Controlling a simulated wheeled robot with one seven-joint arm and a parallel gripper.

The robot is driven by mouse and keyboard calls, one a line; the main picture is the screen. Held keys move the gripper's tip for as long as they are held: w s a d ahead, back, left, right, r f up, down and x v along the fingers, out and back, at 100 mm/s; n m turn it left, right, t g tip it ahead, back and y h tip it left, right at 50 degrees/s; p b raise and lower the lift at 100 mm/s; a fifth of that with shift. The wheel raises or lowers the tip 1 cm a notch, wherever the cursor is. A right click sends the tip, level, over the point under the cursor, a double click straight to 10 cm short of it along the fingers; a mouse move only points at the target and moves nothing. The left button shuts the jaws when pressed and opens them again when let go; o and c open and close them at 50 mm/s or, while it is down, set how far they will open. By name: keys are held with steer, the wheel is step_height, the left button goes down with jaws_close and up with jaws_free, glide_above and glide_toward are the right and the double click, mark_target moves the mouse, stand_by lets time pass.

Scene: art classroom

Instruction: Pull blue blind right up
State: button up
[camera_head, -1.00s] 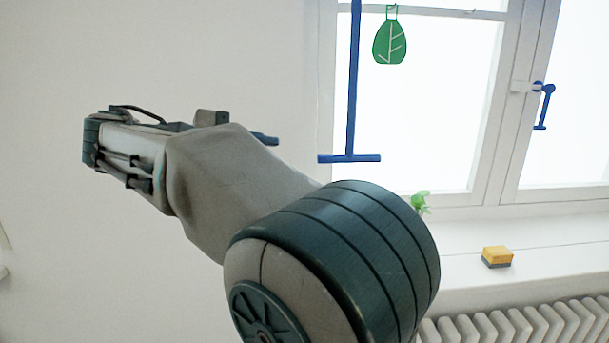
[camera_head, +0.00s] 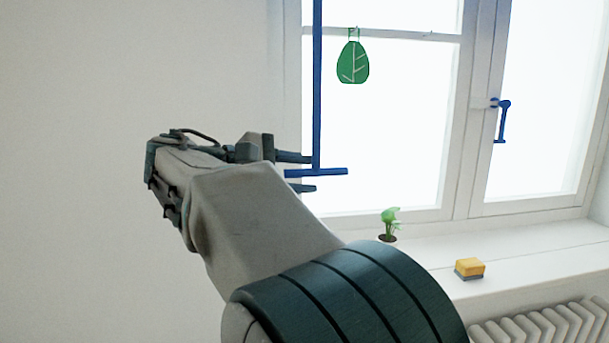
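A blue vertical rod (camera_head: 317,90) hangs in front of the left window pane and ends in a short blue crossbar (camera_head: 330,172), like an upside-down T. No blind fabric shows. My gripper (camera_head: 298,173) is at the left end of the crossbar. Its two dark fingers are apart, one above and one below the bar in the picture. I cannot tell whether the bar is truly between them in depth, or whether they touch it. My arm hides part of the gripper.
A green leaf ornament (camera_head: 353,62) hangs on the window. A blue window handle (camera_head: 502,120) is on the frame to the right. A small plant (camera_head: 389,225) and a yellow sponge (camera_head: 469,268) stand on the sill, above a radiator (camera_head: 545,325). The wall at left is bare.

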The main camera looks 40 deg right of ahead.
steer(key=shift+s+d+f, duration=0.1)
steer(key=shift+d, duration=0.3)
steer(key=shift+c, duration=0.4)
jaws_close()
